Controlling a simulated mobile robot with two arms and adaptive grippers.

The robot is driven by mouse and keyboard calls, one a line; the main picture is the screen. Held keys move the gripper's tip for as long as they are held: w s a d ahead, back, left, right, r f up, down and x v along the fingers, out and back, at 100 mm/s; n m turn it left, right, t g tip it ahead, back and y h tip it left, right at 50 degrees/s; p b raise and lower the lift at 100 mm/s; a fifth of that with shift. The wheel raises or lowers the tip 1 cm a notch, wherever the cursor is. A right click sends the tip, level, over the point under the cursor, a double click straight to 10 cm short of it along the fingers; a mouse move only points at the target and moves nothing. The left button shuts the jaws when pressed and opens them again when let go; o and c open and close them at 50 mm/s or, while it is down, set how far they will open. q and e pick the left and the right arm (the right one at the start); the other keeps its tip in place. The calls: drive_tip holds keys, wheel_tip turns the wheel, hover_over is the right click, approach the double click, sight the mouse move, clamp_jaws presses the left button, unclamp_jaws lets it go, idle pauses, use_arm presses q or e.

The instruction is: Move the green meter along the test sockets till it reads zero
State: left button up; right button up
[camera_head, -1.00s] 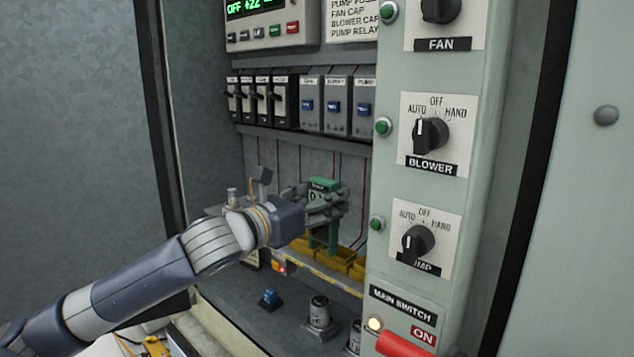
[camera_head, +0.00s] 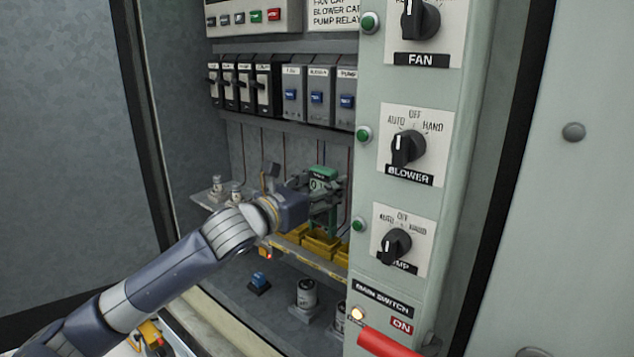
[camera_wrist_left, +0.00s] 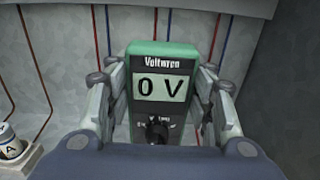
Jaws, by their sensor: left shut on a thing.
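The green meter (camera_wrist_left: 161,58) is held upright between the two fingers of my left gripper (camera_wrist_left: 160,95) in the left wrist view. Its display reads "0 V", with a dark dial below. In the head view my left gripper (camera_head: 315,188) is shut on the meter (camera_head: 322,176) inside the cabinet. Below the meter, the yellow sockets (camera_head: 322,244) stand in a row on a ledge. The meter's green legs reach down toward them; I cannot tell whether they touch. My right gripper is not in view.
The panel with BLOWER knob (camera_head: 408,148) and PUMP knob (camera_head: 396,246) stands to the right. The red main switch handle (camera_head: 385,343) sticks out below. Breakers (camera_head: 263,88) are above. A blue button (camera_head: 259,281) and a capacitor (camera_head: 306,293) stand on the cabinet floor.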

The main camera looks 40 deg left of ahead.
use_arm(q)
drive_tip(key=shift+f+b, duration=1.15)
drive_tip(key=shift+f, duration=0.15)
drive_tip(key=shift+f+b, duration=0.3)
drive_tip(key=shift+f, duration=0.15)
drive_tip(key=shift+f, duration=0.3)
idle(0.4)
drive_tip(key=o, duration=1.5)
drive_tip(key=shift+c, duration=0.2)
drive_tip(key=shift+f, duration=0.15)
drive_tip(key=shift+s, duration=0.1)
